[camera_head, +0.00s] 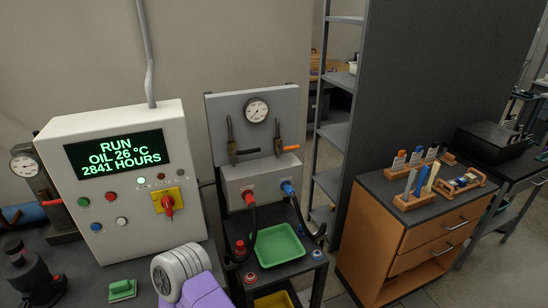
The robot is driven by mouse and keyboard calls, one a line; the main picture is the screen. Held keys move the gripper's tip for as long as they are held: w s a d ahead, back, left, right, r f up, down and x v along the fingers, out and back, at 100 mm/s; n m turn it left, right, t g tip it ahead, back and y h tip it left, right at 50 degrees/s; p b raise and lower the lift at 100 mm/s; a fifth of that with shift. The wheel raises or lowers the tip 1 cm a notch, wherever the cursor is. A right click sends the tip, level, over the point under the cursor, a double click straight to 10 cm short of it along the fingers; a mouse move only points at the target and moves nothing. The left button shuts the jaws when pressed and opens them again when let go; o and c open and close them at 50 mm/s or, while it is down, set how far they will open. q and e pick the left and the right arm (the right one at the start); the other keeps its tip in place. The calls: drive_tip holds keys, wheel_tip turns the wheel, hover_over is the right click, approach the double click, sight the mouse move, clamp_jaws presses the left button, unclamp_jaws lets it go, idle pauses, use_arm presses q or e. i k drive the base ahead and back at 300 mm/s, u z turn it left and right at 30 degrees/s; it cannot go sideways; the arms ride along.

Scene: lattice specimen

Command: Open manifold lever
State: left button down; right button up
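The manifold is a grey upright panel (220,108) with a round gauge (256,110) and a lower grey block (240,185). It carries two levers side by side. The left lever (246,152) has a dark grip pointing right, about level. The right lever (290,148) has an orange grip, also pointing right and about level. Below them are a red hose fitting (249,198) at left and a blue one (288,188) at right, with black hoses. Neither of my grippers shows. A purple and grey part of my arm shows at the bottom, well short of the levers.
A white control box (60,140) with a green-lit screen and a red rotary switch (167,204) stands at left. A green tray (278,246) sits below the manifold. A wooden drawer cabinet (385,235) stands at right. The space before the levers looks clear.

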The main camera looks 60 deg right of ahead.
sight(235, 153)
drive_tip(key=k, duration=0.3)
drive_tip(key=z, duration=1.1)
